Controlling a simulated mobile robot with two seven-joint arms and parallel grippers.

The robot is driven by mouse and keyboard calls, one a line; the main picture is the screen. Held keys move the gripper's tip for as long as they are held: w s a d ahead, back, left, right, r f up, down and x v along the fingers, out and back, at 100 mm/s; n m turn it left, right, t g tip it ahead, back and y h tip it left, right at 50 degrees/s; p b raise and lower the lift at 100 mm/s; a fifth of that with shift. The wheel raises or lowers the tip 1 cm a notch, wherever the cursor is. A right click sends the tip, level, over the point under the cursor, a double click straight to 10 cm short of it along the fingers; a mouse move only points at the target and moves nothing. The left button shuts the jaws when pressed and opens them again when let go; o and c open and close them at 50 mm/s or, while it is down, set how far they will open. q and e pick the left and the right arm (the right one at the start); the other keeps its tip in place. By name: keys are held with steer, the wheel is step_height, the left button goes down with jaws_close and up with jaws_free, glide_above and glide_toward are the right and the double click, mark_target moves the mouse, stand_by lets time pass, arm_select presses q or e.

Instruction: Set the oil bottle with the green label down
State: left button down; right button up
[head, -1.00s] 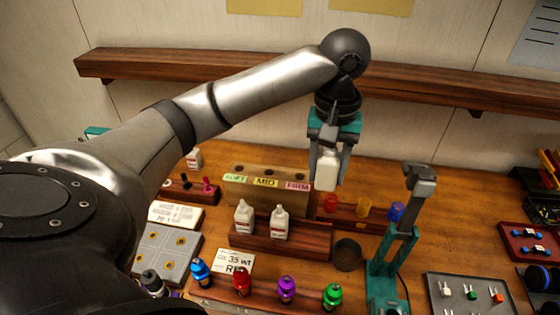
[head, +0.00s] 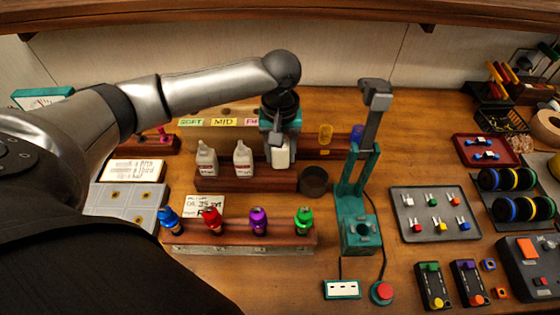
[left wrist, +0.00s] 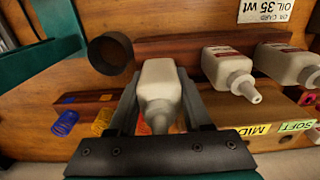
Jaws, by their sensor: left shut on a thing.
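My left gripper (head: 280,146) points down and is shut on a white oil bottle (head: 281,157). In the left wrist view the same bottle (left wrist: 160,88) sits between the two fingers, its nozzle toward the gripper; its label is not visible. It is at the right end of the dark wooden bottle rack (head: 240,185), beside two other white bottles (head: 206,160) (head: 243,158) with reddish labels. I cannot tell whether its base touches the rack. My right gripper is not in view.
A dark round cup (head: 314,181) stands just right of the rack, and a teal press stand (head: 357,215) is further right. A rail with coloured shock caps (head: 258,240) lies in front. A box with SOFT and MID tags (head: 222,122) stands behind.

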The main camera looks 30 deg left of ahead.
mark_target(280, 162)
arm_select(q)
step_height(280, 162, down, 4)
steer(key=shift+r, duration=0.2)
steer(key=shift+c, duration=1.7)
jaws_free()
step_height(280, 162, up, 12)
steer(key=shift+r+p, duration=0.1)
steer(key=shift+p, duration=0.55)
